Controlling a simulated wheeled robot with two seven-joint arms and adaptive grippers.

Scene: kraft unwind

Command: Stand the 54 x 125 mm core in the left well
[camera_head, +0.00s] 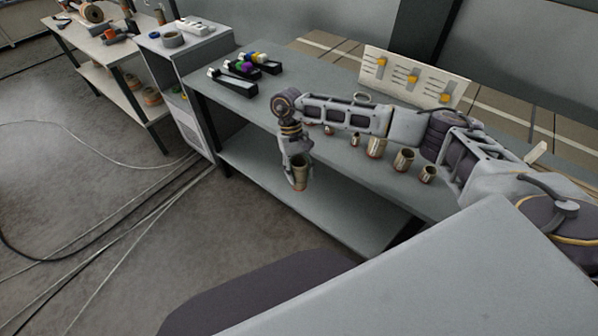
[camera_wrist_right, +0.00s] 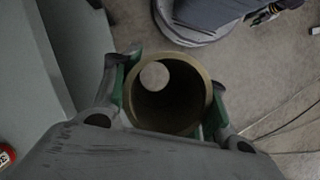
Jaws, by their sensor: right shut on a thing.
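The core (camera_head: 301,174) is a brown open tube held in my right gripper (camera_head: 298,178), in front of the near edge of the grey bench and above the floor. In the right wrist view the core (camera_wrist_right: 172,108) shows end-on, and I look down its hollow bore. The fingers of my right gripper (camera_wrist_right: 170,95), with green pads, are closed against it on both sides. The left well cannot be picked out in either view. My left gripper is out of view.
Several other cores (camera_head: 403,160) stand on the grey bench (camera_head: 240,122), behind and right of my gripper. Black holders with coloured pieces (camera_head: 234,82) lie at its left end. A pale board with yellow tabs (camera_head: 413,78) stands behind. A lower shelf (camera_head: 300,200) lies underneath.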

